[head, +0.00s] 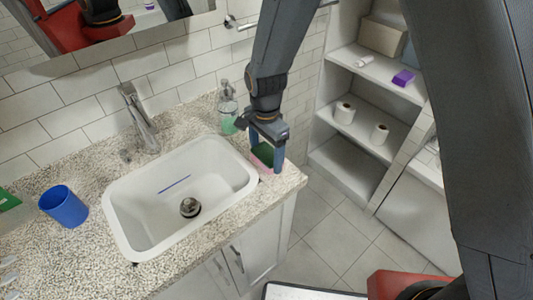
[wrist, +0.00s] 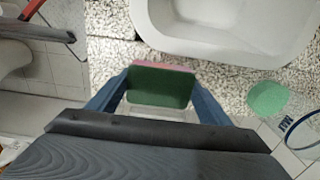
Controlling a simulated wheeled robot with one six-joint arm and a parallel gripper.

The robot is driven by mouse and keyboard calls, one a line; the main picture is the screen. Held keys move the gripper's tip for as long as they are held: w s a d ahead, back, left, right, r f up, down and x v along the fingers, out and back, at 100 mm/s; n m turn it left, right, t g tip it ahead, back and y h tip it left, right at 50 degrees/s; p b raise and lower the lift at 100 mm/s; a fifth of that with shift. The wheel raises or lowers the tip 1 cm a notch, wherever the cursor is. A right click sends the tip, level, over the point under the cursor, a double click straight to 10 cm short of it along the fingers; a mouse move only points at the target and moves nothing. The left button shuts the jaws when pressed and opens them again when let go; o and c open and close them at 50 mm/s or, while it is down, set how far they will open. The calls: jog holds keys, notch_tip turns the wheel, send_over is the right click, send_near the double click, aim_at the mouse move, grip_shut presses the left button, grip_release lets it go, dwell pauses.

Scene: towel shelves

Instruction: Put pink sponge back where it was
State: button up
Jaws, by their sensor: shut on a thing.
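The pink sponge (head: 261,161) has a dark green side and is between the fingers of my gripper (head: 267,158) in the head view. My gripper is shut on it, at the right end of the counter beside the sink. In the wrist view the sponge's green face (wrist: 159,87) shows between the two blue fingers of my gripper (wrist: 157,98), with a thin pink strip along its far edge. The sponge is at or just above the speckled counter (head: 285,183); I cannot tell whether it touches.
The white sink (head: 125,215) lies left of my gripper, with a faucet (head: 140,118) behind it. A soap bottle (head: 228,108) stands close behind my gripper. A blue cup (head: 64,206) is at the left. Shelves (head: 345,165) with paper rolls and a purple item stand at right.

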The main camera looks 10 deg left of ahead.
aim_at(266, 154)
jog(key=o, duration=1.3)
jog(key=shift+r, duration=0.1)
notch_tip(266, 154, up, 12)
jog(key=b, duration=0.3)
jog(key=s+d+f+n, duration=0.1)
jog(key=s+d+n, duration=0.3)
jog(key=d, duration=1)
jog(key=s+d+f+n+t, duration=0.1)
jog(key=s+d+n, duration=0.3)
jog(key=d, duration=1)
jog(key=shift+s+d, duration=0.35)
jog(key=shift+s, duration=0.2)
